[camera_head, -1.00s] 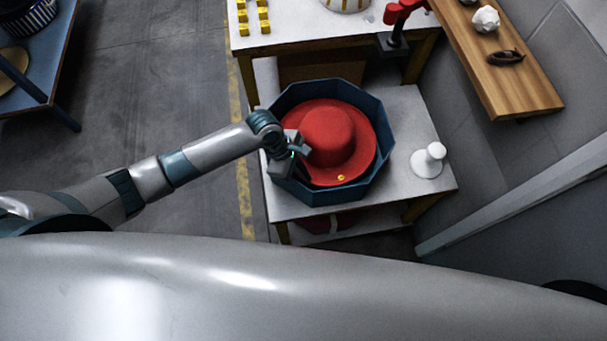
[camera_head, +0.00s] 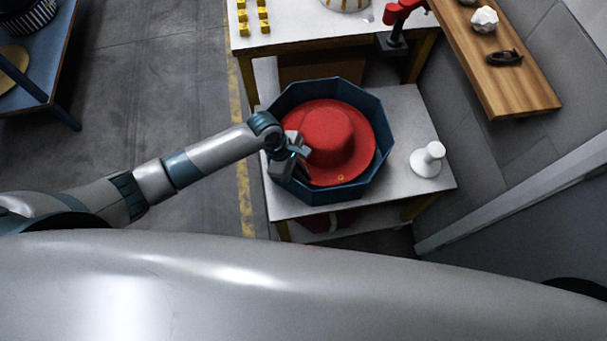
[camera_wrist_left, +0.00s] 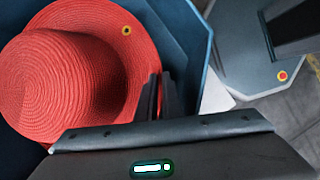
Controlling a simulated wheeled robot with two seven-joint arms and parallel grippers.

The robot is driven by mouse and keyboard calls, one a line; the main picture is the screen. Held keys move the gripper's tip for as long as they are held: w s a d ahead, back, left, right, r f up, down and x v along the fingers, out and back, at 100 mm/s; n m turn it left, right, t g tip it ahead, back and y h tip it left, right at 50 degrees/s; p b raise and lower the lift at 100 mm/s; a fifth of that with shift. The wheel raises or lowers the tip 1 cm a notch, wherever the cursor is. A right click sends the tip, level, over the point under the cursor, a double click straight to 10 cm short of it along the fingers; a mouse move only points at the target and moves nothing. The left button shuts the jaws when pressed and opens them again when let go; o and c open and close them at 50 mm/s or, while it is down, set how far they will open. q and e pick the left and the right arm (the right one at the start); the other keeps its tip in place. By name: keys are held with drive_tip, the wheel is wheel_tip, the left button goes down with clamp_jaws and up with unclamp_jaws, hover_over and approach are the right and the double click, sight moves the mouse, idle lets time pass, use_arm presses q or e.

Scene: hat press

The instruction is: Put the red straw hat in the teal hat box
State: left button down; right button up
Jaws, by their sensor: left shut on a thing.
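The red straw hat (camera_head: 328,132) lies crown up inside the teal hat box (camera_head: 376,172), an open eight-sided box on a white-topped table. My left gripper (camera_head: 298,163) is at the box's left side and is shut on the hat's brim. In the left wrist view the hat (camera_wrist_left: 62,75) fills the left, with its brim reaching the dark fingers (camera_wrist_left: 158,98); the box wall (camera_wrist_left: 185,40) shows behind them. The part of the brim between the fingers is mostly hidden. My right gripper is not in view.
A white stand (camera_head: 428,158) is on the table right of the box. A wooden shelf (camera_head: 520,85) with small items is at upper right. A white bench (camera_head: 300,30) with yellow blocks and a red device (camera_head: 398,14) is behind. Open floor lies to the left.

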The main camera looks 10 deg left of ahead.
use_arm(q)
drive_tip(key=c, duration=1.8)
unclamp_jaws()
drive_tip(key=shift+c, duration=0.2)
drive_tip(key=shift+a+r, duration=0.1)
drive_tip(key=s+b+v, duration=0.1)
drive_tip(key=v, duration=1.6)
drive_tip(key=shift+w, duration=0.5)
drive_tip(key=shift+r, duration=0.1)
